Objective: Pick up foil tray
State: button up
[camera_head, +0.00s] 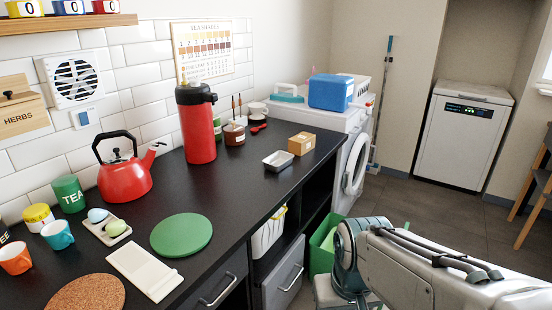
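The foil tray (278,161) is a small, shiny silver rectangular tray. It lies upright on the black counter (225,180), near its front edge, just left of a small cardboard box (301,143). Nothing covers the tray from above. My arm shows at the lower right, in front of the counter and to the right of the tray, well apart from it. No gripper fingers can be made out in this view.
A red airpot (197,125), a red kettle (124,178) and a green round board (181,235) stand on the counter to the left. Brown pots (234,134) sit behind the tray. A washing machine (350,160) is beyond the counter's end. Bare counter lies left of the tray.

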aim_at(277, 162)
jog(key=z, duration=0.65)
jog(key=i, duration=1)
jog(key=u, duration=0.2)
